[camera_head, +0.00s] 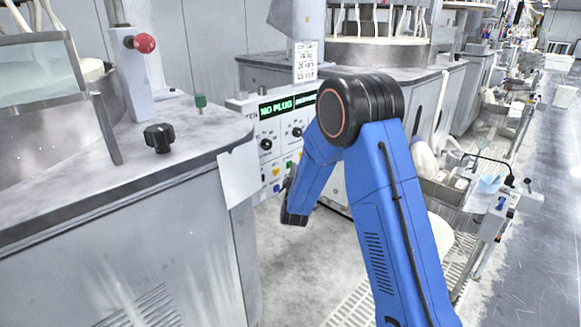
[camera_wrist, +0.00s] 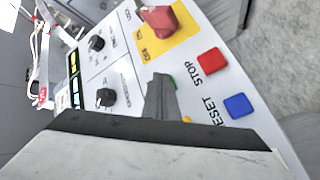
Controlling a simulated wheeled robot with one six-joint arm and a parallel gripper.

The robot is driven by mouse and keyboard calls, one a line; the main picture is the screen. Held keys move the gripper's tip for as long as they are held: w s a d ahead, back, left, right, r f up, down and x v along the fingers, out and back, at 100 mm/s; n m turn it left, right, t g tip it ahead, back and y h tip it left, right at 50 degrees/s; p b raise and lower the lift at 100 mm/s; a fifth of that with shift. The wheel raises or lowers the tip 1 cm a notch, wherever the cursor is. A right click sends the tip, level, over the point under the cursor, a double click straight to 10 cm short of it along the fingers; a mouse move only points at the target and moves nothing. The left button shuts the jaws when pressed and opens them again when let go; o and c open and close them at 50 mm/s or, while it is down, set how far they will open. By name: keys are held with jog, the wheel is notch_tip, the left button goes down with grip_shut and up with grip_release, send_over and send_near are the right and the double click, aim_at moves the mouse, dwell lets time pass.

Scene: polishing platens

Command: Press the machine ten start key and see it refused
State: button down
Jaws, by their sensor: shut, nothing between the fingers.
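The machine's control panel (camera_head: 266,150) stands behind the near bench, with keys, black knobs and a lit display (camera_head: 283,106). The display reads "NO PLUG" in green; the words after it are too small to read. In the wrist view the panel is tilted, with a red STOP key (camera_wrist: 212,62) and a blue RESET key (camera_wrist: 238,105). My gripper (camera_wrist: 160,82) is shut and empty, its tips over the panel by a green key (camera_wrist: 173,81) that they mostly hide. I cannot tell whether they touch it. In the head view the gripper is largely hidden by my arm.
Black knobs (camera_wrist: 106,97) are to the left. A near bench (camera_head: 120,190) with a black knob (camera_head: 158,138) stands left of my arm.

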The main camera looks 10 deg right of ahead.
dwell(0.6)
jog(key=shift+s+d, duration=0.4)
jog(key=shift+s, duration=0.2)
jog(key=shift+s+d, duration=0.75)
jog(key=shift+s, duration=0.3)
jog(key=shift+s+d, duration=0.75)
jog(key=shift+s, duration=0.25)
jog(key=shift+r, duration=0.1)
